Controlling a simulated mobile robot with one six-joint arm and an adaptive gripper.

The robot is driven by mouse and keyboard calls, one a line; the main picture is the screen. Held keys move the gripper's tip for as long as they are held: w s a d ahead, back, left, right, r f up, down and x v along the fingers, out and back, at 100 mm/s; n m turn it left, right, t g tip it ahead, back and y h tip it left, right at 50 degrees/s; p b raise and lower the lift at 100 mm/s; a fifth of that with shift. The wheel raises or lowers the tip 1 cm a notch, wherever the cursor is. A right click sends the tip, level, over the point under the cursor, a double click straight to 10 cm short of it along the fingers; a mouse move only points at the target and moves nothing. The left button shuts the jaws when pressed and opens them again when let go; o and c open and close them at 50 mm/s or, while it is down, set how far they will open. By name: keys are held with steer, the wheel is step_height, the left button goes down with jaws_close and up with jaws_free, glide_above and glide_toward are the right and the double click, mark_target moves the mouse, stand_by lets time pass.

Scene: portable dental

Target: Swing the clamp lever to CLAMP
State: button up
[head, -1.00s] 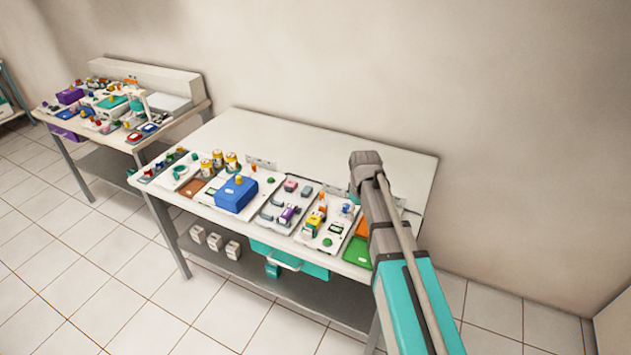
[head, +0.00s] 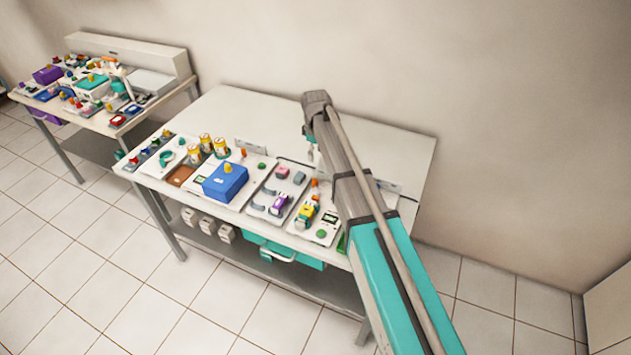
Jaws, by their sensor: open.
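A small fixture with a yellow and green block (head: 306,212) sits on a white panel toward the right of the bench. A thin orange upright part (head: 315,184) stands just behind it. I cannot tell whether this is the clamp lever, and no CLAMP marking is readable. My arm (head: 350,180) reaches over the right side of the bench, with its elbow high above the top. My gripper is hidden behind the arm; only a small pale piece shows below the elbow, too small to make out. I cannot see contact with the fixture.
A blue box with a yellow knob (head: 225,181), several yellow-banded jars and a tray with purple and pink pieces (head: 278,192) stand left of the fixture. A green round button (head: 321,234) is at the front. The bench's back strip (head: 270,115) is clear. Another crowded bench stands left.

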mark_target(315, 180)
steer(key=shift+a+f, duration=0.1)
steer(key=shift+f, duration=0.05)
step_height(315, 180, down, 14)
steer(key=b, duration=1.3)
steer(key=shift+s+a+r+b, duration=0.1)
steer(key=shift+r+b, duration=0.15)
steer(key=shift+b, duration=0.15)
